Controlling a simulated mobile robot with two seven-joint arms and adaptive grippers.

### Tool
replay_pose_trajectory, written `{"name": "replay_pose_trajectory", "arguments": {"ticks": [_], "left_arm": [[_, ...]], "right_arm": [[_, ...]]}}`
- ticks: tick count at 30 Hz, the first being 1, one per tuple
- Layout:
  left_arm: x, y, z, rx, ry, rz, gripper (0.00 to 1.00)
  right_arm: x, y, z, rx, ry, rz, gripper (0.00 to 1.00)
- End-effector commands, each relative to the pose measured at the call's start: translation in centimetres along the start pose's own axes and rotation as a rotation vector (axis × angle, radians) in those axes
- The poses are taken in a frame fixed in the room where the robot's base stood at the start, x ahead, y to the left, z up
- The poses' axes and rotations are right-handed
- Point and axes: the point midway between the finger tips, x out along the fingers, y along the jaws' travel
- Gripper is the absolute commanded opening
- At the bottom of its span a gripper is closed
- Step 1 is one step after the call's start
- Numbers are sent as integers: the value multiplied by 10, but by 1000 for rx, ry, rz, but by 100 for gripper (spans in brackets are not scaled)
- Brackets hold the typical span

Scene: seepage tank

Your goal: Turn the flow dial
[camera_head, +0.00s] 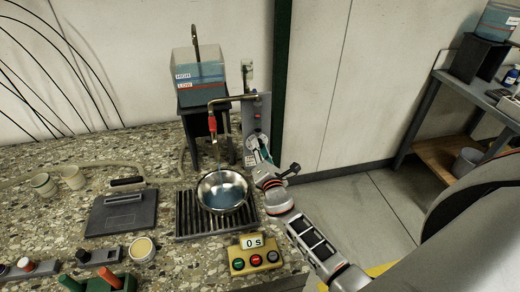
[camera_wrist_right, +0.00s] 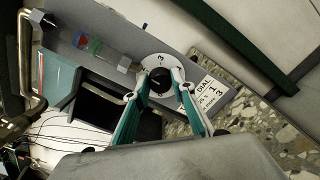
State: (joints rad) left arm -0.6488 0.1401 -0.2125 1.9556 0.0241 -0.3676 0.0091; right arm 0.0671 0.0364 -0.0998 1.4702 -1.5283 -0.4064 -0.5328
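The flow dial (camera_wrist_right: 158,62) is a white disc with numbers and a dark central knob, on a grey upright panel. In the head view the panel (camera_head: 264,110) stands beside the tank, and my gripper partly covers the dial area. My right gripper (camera_wrist_right: 164,74) points at the dial, its teal fingers spread on either side of the knob. Whether the fingertips touch the knob cannot be told. My left gripper is not in view.
The water tank (camera_head: 199,82) stands on a dark stand. A metal bowl (camera_head: 223,191) with bluish liquid sits on a black grate (camera_head: 188,217) under the red-banded spout. A yellow timer box (camera_head: 254,262) reads 0 s. A dark board (camera_head: 113,218) lies left. Bare floor is on the right.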

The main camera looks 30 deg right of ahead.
Motion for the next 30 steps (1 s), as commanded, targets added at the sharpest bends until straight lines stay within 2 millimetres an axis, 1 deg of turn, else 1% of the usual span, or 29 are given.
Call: {"name": "replay_pose_trajectory", "arguments": {"ticks": [1, 2, 11, 14, 17, 20, 27, 30], "left_arm": [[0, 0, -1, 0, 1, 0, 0], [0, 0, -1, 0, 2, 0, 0], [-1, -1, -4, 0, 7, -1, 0], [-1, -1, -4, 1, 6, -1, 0], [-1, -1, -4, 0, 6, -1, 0], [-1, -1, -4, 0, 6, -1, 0], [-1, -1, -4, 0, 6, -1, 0], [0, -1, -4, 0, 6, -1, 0]], "right_arm": [[0, 0, 0, 0, 1, 0, 37], [0, 0, 0, 0, 1, 0, 41], [0, 0, 0, -1, 1, 0, 41], [-4, -1, -1, -1, 1, -1, 41], [-15, -1, -1, -1, 2, -1, 41], [-33, -1, -2, -1, 3, -1, 41], [-82, -1, -1, -1, 3, -1, 41], [-98, 0, -1, -1, 2, -1, 41]]}}
